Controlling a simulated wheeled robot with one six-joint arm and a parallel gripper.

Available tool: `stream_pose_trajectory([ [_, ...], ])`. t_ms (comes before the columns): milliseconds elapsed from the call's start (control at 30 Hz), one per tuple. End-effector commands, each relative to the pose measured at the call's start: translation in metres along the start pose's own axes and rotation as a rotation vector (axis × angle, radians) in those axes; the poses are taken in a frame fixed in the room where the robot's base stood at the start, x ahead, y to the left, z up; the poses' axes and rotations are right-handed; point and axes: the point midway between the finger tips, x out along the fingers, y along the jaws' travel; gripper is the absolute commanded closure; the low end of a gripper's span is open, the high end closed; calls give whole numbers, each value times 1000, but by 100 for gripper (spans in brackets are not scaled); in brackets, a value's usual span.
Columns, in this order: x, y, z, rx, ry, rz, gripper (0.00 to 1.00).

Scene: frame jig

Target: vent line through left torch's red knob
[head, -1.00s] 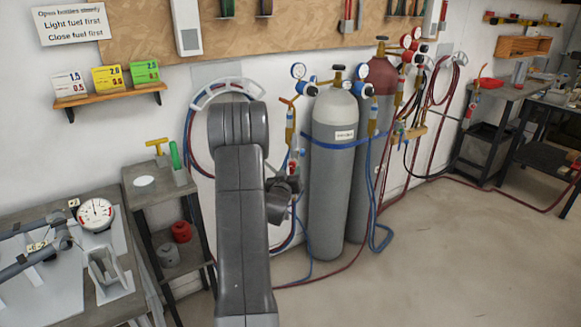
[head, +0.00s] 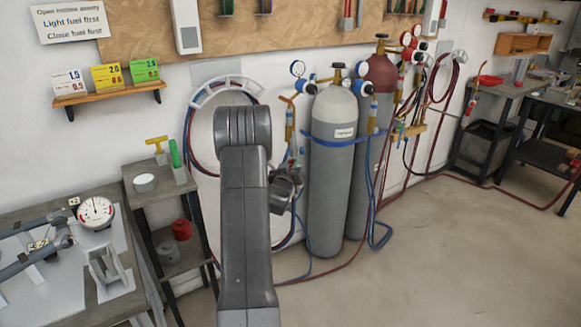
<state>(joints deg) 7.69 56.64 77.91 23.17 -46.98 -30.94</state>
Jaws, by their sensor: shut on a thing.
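The left torch (head: 289,122), with a copper tip and a yellow-brown body, hangs upright at the wall, left of the grey cylinder. My gripper (head: 289,172) is at the torch's lower part, mostly hidden by my own arm. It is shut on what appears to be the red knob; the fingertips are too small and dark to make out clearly. Red and blue hoses (head: 187,140) loop behind my arm.
A grey cylinder (head: 332,190) and a dark red-topped cylinder (head: 381,75) with gauges stand right of the torch. A second torch (head: 472,100) hangs far right. A small stand (head: 140,170) and a table with a dial gauge (head: 95,212) are left. Hoses lie on the floor.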

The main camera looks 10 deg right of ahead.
Motion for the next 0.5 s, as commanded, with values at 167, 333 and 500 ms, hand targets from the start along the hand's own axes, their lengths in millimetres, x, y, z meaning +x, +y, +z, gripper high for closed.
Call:
stream_pose_trajectory([
  [167, 0, -1, 2, 26, 0, 0, 99],
  [333, 0, -1, 5, 100, 2, 1, 99],
  [500, 0, -1, 7, 226, 3, 0, 99],
])
